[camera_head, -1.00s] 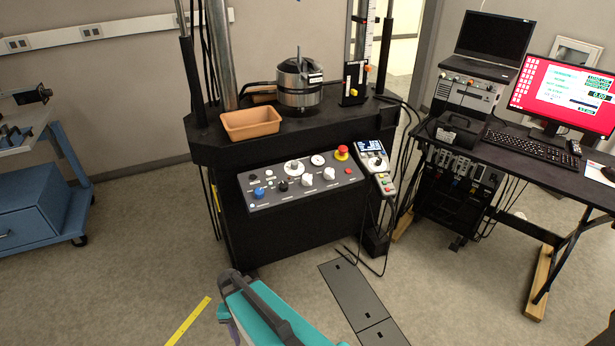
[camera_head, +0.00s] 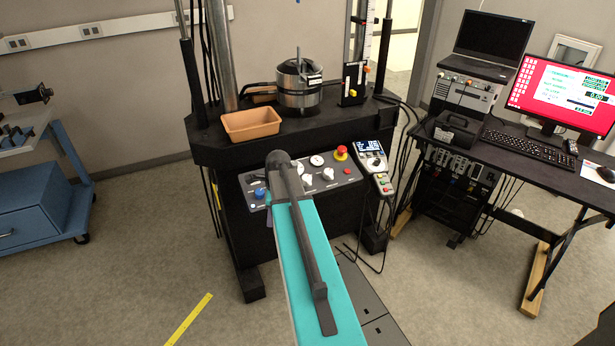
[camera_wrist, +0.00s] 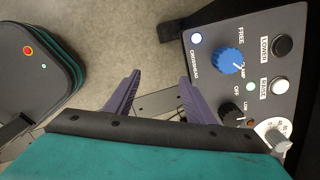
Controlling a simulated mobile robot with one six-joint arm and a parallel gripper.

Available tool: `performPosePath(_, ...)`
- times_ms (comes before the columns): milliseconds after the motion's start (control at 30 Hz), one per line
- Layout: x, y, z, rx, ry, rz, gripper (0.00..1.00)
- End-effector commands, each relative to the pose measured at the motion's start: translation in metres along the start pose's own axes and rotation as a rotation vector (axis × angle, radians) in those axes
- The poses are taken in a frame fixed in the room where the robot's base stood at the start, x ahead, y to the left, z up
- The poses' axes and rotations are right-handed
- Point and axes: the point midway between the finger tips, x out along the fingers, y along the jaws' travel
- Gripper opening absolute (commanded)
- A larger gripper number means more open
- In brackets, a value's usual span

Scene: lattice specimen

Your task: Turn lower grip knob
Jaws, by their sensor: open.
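The control panel (camera_head: 345,181) is on the black machine's front, partly covered by my arm in the head view. A blue knob (camera_head: 259,193) is near its left end. The wrist view shows this blue knob (camera_wrist: 228,61) with a white pointer line, next to labels such as FREE. I cannot read a lower grip label on it. My gripper (camera_wrist: 160,78) is open and empty, with two purple fingers apart. In the wrist view it is left of the blue knob, not touching it. In the head view the fingers are mostly hidden by my arm.
The wrist view shows a black button (camera_wrist: 282,46), a white button (camera_wrist: 279,86) and a black knob (camera_wrist: 232,113) near the blue knob. A red emergency button (camera_head: 341,153) and a handheld controller (camera_head: 374,166) are to the right. An orange tray (camera_head: 251,124) sits above the panel.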

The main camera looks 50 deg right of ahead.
Motion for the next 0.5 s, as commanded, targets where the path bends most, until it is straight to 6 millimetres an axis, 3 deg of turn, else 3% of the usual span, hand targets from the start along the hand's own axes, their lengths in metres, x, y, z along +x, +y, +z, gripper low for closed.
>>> performPosePath(33,-0.018,-0.020,-0.011,0.086,-0.007,-0.025,0.49)
performPosePath(200,-0.069,-0.065,-0.045,0.375,-0.035,-0.089,0.49)
performPosePath(500,-0.143,-0.119,-0.108,0.815,-0.096,-0.170,0.49)
